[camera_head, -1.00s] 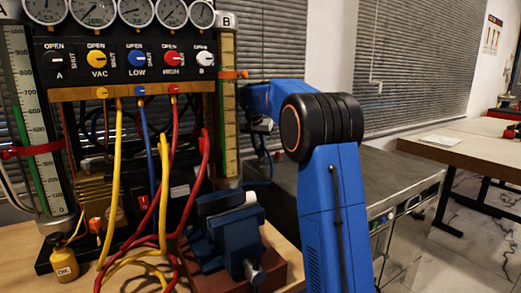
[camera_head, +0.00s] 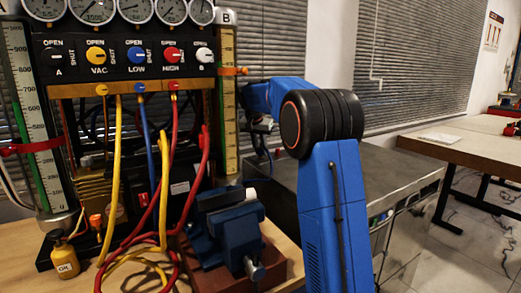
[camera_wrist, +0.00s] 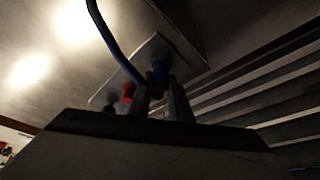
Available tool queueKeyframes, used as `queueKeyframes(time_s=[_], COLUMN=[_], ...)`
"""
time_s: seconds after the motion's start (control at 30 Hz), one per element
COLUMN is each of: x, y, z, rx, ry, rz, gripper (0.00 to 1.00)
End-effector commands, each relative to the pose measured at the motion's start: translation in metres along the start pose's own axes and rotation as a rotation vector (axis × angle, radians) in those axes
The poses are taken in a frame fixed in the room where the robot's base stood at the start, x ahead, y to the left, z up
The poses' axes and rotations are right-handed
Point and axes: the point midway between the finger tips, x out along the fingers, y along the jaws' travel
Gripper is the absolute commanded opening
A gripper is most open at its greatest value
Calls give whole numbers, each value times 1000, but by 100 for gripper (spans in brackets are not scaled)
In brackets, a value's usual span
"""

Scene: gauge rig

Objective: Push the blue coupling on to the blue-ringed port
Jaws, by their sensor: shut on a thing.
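In the wrist view my gripper (camera_wrist: 166,98) is shut, its two fingers close together. Blue material (camera_wrist: 159,70) shows at the fingertips, and I take it for the blue coupling. I cannot tell it apart from the blue-ringed port there, or whether the two are joined. A blue hose (camera_wrist: 108,35) curves in from the upper left towards the fingers. A tilted grey plate (camera_wrist: 176,50) lies behind them, with a red fitting (camera_wrist: 128,92) to the left. In the head view my blue arm reaches back at the right, and the coupling and port cannot be made out.
The gauge rig (camera_head: 130,55) stands at the left with yellow, blue and red hoses. A blue vise (camera_head: 232,230) sits in front of my arm, to the left. A yellow bottle (camera_head: 63,255) stands at the lower left. A grey cabinet (camera_head: 385,170) is behind my arm.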

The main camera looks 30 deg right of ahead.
Motion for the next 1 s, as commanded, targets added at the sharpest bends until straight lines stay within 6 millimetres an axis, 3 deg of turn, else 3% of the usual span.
queueKeyframes(time_s=[0.83, 0.87, 0.9, 1.0], x=[1, 1, 1, 1], y=[0, 0, 0, 0], z=[0, 0, 0, 0], rx=[0, 0, 0, 0], ry=[-1, -1, -1, -1], rz=[1, 1, 1, 0], gripper=[0, 25, 30, 30])
